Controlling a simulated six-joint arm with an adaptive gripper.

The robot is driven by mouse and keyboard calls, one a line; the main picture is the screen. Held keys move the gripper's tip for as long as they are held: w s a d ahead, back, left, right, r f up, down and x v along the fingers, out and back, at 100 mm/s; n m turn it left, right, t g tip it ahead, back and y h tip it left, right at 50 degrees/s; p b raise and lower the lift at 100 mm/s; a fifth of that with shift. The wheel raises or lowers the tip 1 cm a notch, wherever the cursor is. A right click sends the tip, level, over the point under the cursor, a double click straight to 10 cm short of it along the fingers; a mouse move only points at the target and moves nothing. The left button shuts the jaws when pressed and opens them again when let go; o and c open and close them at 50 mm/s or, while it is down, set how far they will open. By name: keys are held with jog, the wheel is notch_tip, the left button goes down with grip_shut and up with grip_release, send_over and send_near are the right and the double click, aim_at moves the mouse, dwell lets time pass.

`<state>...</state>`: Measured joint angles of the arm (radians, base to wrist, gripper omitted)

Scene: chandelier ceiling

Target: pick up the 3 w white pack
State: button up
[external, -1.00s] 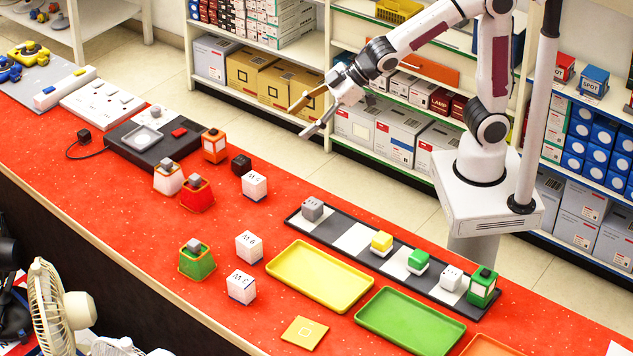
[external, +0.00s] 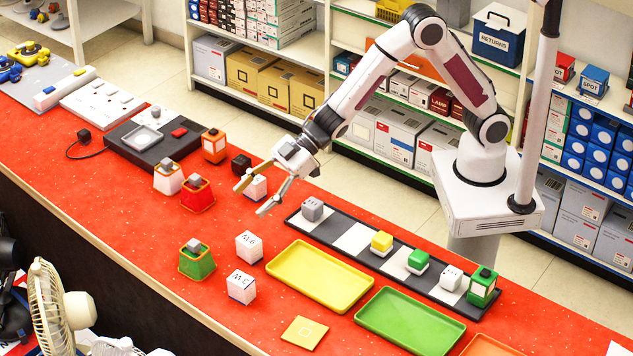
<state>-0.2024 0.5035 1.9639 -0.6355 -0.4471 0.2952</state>
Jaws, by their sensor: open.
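Three white packs with upside-down dark lettering stand on the red counter. The front pack (external: 241,287) looks marked 3 W, though the print is small. The middle pack (external: 249,247) looks marked 6 W. The back pack (external: 258,188) is partly hidden by my gripper, and its marking cannot be read now. My gripper (external: 251,199) is open and empty, its two fingers spread and pointing down-left. In the picture the fingers overlap the back pack; their exact height over it is unclear. The front and middle packs lie nearer the viewer than the fingers.
Green (external: 197,265), red (external: 197,197) and white (external: 168,181) holders and a dark cube (external: 241,164) stand near the packs. A yellow tray (external: 320,278), a green tray (external: 411,322) and a dark strip with small blocks (external: 352,238) lie right.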

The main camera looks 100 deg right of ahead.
aim_at(243, 276)
jog(key=a+f+y, duration=0.1)
jog(key=a+f, duration=0.2)
jog(key=a+f+n+g+y, duration=0.1)
jog(key=a+f, duration=0.2)
jog(key=a+f+n+y, duration=0.1)
jog(key=a+f, duration=0.2)
jog(key=a, duration=0.1)
jog(key=shift+f+y, duration=0.25)
jog(key=shift+y, duration=0.15)
jog(key=shift+s+a+f+g, duration=0.2)
jog(key=shift+a+f+g, duration=0.1)
jog(key=shift+a+f, duration=0.1)
jog(key=shift+x, duration=1.3)
jog(key=shift+w, duration=0.15)
jog(key=shift+w+x, duration=0.2)
jog(key=shift+x, duration=2.3)
jog(key=shift+d, duration=0.15)
jog(key=c, duration=1.2)
